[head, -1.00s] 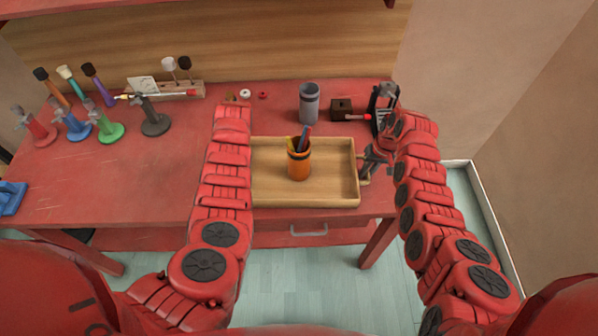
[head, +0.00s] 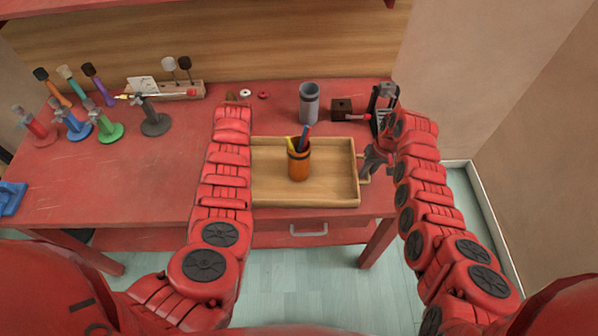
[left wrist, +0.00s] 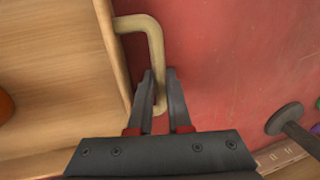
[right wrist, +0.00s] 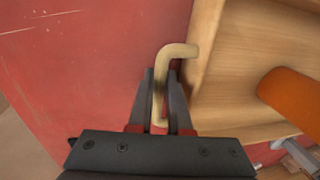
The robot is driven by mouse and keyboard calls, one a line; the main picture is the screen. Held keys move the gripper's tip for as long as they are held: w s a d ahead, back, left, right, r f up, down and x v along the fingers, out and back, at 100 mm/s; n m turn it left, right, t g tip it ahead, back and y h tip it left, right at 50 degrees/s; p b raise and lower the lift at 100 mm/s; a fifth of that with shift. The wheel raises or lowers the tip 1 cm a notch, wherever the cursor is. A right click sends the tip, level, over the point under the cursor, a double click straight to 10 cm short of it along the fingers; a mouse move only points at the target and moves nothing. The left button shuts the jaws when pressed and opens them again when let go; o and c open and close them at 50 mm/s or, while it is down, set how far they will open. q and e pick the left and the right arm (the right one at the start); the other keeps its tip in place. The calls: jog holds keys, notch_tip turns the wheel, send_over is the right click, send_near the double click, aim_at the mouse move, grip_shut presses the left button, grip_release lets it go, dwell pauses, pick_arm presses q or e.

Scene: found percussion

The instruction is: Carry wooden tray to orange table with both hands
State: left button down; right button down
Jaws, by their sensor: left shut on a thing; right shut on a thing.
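The wooden tray (head: 330,190) lies at the front of a red table, with an orange cup (head: 299,166) of pens standing in it. My right gripper (head: 370,170) is at the tray's right handle; in the right wrist view its fingers (right wrist: 160,98) are shut on that light wooden handle (right wrist: 176,52). In the left wrist view my left gripper (left wrist: 160,98) is shut on the other handle (left wrist: 140,24). My left arm hides that gripper and the tray's left end in the head view. No orange table is in view.
The red table (head: 150,185) holds several coloured stands at the left. A grey cup (head: 309,102), a small dark box (head: 341,109) and a black stand (head: 385,98) are behind the tray. A drawer handle (head: 309,231) shows below the front edge.

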pick_arm(q)
jog(key=shift+r, duration=0.15)
pick_arm(e)
jog(key=shift+r, duration=0.15)
